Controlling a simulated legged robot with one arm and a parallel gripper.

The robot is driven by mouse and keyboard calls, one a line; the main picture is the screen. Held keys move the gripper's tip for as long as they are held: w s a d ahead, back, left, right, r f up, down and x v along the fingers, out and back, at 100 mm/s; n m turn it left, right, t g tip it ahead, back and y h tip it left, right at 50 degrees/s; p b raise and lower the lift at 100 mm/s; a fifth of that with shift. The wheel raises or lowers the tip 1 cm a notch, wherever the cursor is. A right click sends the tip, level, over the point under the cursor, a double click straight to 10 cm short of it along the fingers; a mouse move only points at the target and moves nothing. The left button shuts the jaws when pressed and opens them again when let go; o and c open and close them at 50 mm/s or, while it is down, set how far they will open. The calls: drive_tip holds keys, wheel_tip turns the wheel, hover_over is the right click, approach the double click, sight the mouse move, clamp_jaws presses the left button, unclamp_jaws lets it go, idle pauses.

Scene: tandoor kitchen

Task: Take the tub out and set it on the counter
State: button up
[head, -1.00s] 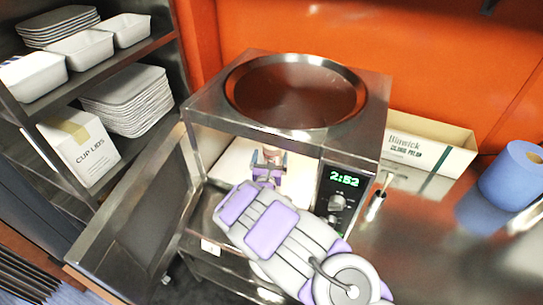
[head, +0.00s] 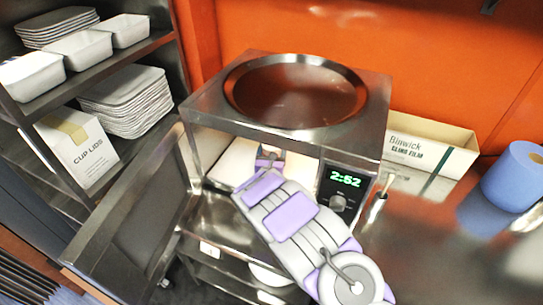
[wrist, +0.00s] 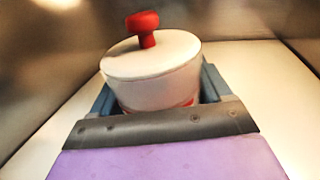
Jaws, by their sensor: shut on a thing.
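The tub (wrist: 158,75) is a white round container with a white lid and a red knob, seen in the wrist view. It stands upright inside the microwave (head: 272,132), whose door (head: 140,215) hangs open to the left in the head view. My gripper (wrist: 160,100) is shut on the tub, with a blue-grey finger on each side of it. In the head view my gripper (head: 270,158) reaches into the lit chamber, and my arm hides the tub there. I cannot tell whether the tub touches the chamber floor.
Steel counter (head: 440,235) is clear to the right, with a cling film box (head: 430,145) at the back and a blue roll (head: 515,177) at the right. A shelf rack (head: 150,50) with white trays stands at the left.

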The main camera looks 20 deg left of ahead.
drive_tip(key=c, duration=0.6)
drive_tip(key=shift+c, duration=0.2)
